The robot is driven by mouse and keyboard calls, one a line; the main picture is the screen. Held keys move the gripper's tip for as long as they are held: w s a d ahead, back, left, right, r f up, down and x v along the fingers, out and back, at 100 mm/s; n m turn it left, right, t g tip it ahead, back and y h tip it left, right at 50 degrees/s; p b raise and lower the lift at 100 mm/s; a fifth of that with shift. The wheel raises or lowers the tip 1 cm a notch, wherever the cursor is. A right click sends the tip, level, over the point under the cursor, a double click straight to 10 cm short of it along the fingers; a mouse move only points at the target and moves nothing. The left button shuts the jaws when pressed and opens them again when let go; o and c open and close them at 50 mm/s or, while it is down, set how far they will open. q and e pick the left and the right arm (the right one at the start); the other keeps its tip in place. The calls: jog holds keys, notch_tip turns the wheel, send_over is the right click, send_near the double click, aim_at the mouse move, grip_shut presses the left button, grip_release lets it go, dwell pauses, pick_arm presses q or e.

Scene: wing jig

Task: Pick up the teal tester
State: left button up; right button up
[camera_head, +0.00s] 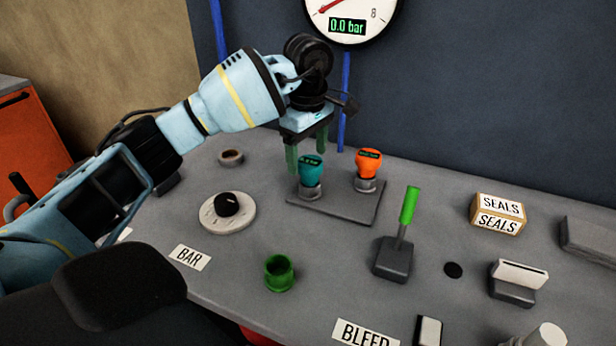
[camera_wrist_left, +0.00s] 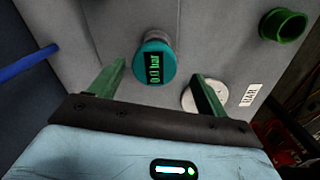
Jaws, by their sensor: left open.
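The teal tester (camera_head: 312,169) stands upright in a socket on a grey plate (camera_head: 345,207), left of an orange tester (camera_head: 368,163). My left gripper (camera_head: 307,158) is open, pointing down, with its green fingers just above and around the teal tester's head in the head view. In the left wrist view the teal tester (camera_wrist_left: 154,62) shows its small display, reading 0.0 bar, between and beyond the two open fingers of the left gripper (camera_wrist_left: 160,80). I cannot tell whether the fingers touch it. My right gripper is not in view.
A dial (camera_head: 228,209) and a green cup (camera_head: 279,272) are on the bench nearer me. A green-handled lever (camera_head: 405,230) and a SEALS box (camera_head: 497,213) stand to the right. A gauge (camera_head: 350,15) and blue pipes are at the back wall.

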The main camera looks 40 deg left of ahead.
aim_at(309, 163)
pick_arm(q)
jog(key=shift+w+f, duration=0.2)
jog(key=shift+f, duration=1.6)
jog(key=shift+w+f, duration=0.15)
jog(key=shift+f, duration=1.6)
jog(key=c, duration=1)
jog(key=shift+c, duration=0.2)
jog(key=shift+r, duration=0.1)
jog(key=shift+r, duration=1.5)
jog(key=shift+s+d+r, duration=0.15)
jog(key=shift+s+r, duration=0.05)
jog(key=shift+s, duration=0.05)
jog(key=s+d, duration=0.3)
jog(key=s, duration=0.4)
jog(key=s+d+r, duration=0.1)
jog(key=s+d, duration=0.2)
jog(key=s, duration=0.4)
jog(key=shift+s+r, duration=0.15)
jog(key=shift+r, duration=0.05)
jog(key=shift+r, duration=0.1)
